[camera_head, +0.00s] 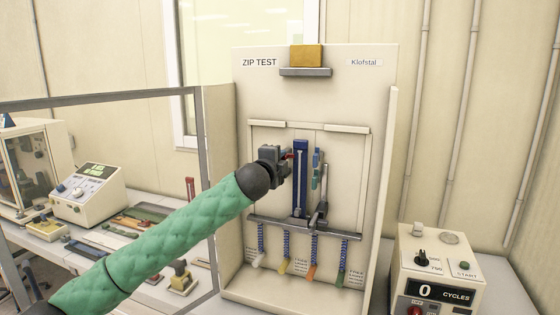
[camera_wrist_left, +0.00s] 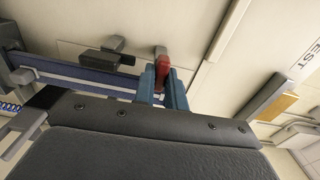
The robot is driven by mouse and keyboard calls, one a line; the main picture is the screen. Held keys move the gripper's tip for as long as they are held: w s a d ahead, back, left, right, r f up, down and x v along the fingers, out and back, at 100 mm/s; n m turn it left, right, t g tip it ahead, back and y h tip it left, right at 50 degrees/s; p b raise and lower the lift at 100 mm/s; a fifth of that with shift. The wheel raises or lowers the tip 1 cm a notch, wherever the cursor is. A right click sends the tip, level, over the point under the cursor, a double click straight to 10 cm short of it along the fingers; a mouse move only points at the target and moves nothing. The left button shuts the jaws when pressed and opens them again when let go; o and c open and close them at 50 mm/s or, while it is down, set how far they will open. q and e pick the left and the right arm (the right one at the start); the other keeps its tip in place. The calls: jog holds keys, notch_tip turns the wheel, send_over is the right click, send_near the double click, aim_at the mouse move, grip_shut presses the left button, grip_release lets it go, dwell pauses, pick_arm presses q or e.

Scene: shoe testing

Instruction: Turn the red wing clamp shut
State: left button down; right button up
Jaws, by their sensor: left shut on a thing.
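The red wing clamp (camera_wrist_left: 161,66) shows in the left wrist view as a small upright red piece between two blue fingertips. Only a sliver of red (camera_head: 290,156) shows in the head view, beside the upper part of the dark blue upright strip. My left gripper (camera_head: 287,157) is at the tester's panel, left of that strip. Its fingers (camera_wrist_left: 162,86) are shut on the red wing clamp in the left wrist view. The clamp's lower part is hidden by the fingers. How far the clamp is turned cannot be told. My right gripper is in neither view.
The zip tester (camera_head: 365,90) has a blue strip (camera_head: 300,180), teal pieces (camera_head: 316,170) and a grey crossbar (camera_head: 345,234) with several coloured pulls hanging below. A cycle counter box (camera_head: 470,265) stands right. A grey frame post (camera_head: 203,150) stands left, before a cluttered bench.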

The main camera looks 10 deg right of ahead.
pick_arm(q)
jog(key=shift+f, duration=0.15)
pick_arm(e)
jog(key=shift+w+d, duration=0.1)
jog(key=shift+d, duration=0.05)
pick_arm(q)
jog(key=c, duration=1.4)
grip_release()
jog(key=shift+c, duration=0.2)
jog(key=shift+s, duration=0.1)
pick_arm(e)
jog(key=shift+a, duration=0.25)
